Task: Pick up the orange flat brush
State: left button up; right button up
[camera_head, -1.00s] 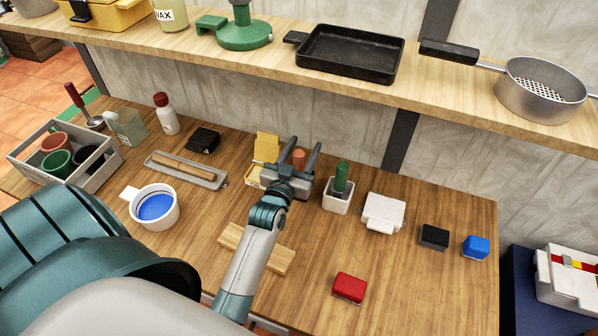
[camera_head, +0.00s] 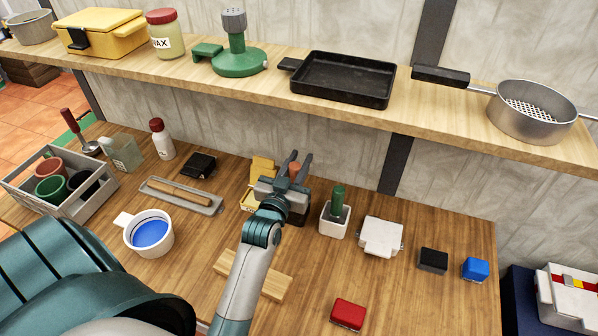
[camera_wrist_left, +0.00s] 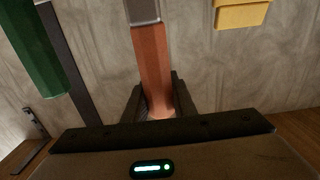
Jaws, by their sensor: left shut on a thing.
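The orange flat brush (camera_head: 294,170) shows in the head view as a small orange piece between the fingers of my left gripper (camera_head: 293,168). In the left wrist view the orange brush (camera_wrist_left: 152,60) stands roughly upright, with a grey band at its top. The fingers of my left gripper (camera_wrist_left: 155,95) are shut on its lower visible part. The brush's far end is out of the wrist frame, and the gripper hides much of it in the head view. My right gripper is not in view.
A green-handled brush stands in a white pot (camera_head: 333,222) just right of the gripper. A yellow box (camera_head: 262,167) is close on the left. A shelf (camera_head: 250,82) with a black tray (camera_head: 345,77) overhangs the back. A cup of blue paint (camera_head: 150,235) stands front left.

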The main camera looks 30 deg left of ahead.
pick_arm(q)
notch_tip(320, 180, up, 6)
jog(key=shift+f, duration=0.2)
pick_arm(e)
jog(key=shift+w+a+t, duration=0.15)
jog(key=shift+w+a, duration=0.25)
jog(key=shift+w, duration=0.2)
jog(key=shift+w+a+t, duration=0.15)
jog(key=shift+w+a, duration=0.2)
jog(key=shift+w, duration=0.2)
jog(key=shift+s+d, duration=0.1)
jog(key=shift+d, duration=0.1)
pick_arm(q)
jog(key=s+d+m+h, duration=0.2)
jog(key=s+d+h, duration=0.2)
jog(key=s+d, duration=1)
jog(key=shift+s+d+r+m, duration=0.25)
jog(key=shift+d+r+m, duration=0.05)
jog(key=shift+d, duration=0.75)
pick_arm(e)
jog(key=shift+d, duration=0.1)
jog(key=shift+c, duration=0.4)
